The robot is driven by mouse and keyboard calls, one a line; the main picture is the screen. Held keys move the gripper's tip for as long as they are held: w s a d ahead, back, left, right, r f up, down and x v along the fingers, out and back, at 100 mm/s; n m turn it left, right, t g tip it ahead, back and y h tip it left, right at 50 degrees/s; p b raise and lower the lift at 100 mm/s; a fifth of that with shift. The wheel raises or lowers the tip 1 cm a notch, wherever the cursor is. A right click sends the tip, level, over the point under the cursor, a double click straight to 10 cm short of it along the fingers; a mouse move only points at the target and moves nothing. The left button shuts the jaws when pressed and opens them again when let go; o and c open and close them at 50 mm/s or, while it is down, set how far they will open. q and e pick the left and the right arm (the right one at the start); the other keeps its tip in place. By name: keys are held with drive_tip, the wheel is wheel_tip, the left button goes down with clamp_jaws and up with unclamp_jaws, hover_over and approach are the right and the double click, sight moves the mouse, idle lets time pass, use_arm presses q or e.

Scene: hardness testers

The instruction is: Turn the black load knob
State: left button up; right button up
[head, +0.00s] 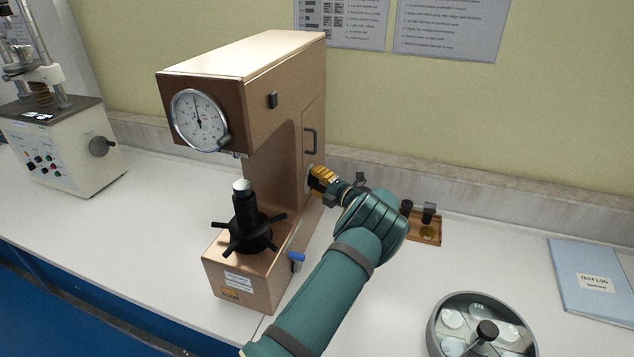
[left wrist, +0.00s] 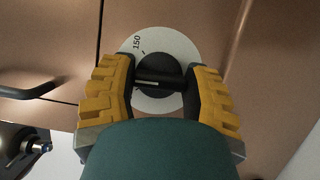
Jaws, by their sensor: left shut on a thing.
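The black load knob (left wrist: 158,70) is round with a raised grip bar and sits on a white dial plate (left wrist: 185,45) marked 150. The plate is on the side of the copper-brown hardness tester (head: 285,110). My left gripper (head: 318,180) reaches the tester's side and hides the knob in the head view. In the left wrist view its yellow-padded fingers (left wrist: 157,82) stand on either side of the knob and are shut on it. The other dial marks are hidden. My right gripper is not in view.
The tester has a handle (head: 310,141) above the knob, a blue-tipped lever (head: 297,257) low down, and a black handwheel (head: 247,235) in front. A wooden block tray (head: 431,239), a round dish (head: 433,335) and a blue folder (head: 595,272) lie to the right.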

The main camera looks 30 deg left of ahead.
use_arm(q)
drive_tip(key=n+b, duration=0.1)
drive_tip(key=n+y+b, duration=0.1)
drive_tip(key=n+b, duration=0.1)
drive_tip(key=shift+f+n+y, duration=0.2)
drive_tip(key=shift+n+y, duration=0.1)
drive_tip(key=n+g+b, duration=0.1)
drive_tip(key=n, duration=0.1)
drive_tip(key=n+y+b, duration=0.1)
drive_tip(key=n+b, duration=0.1)
drive_tip(key=n, duration=0.1)
drive_tip(key=shift+r+g+b, duration=0.1)
drive_tip(key=shift+g+b, duration=0.2)
drive_tip(key=shift+g, duration=0.1)
drive_tip(key=shift+y, duration=0.3)
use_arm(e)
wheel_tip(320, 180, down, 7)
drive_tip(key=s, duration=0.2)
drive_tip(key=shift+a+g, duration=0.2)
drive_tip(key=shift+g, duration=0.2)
use_arm(q)
drive_tip(key=shift+n, duration=0.3)
drive_tip(key=o, duration=1.2)
drive_tip(key=v, duration=1.2)
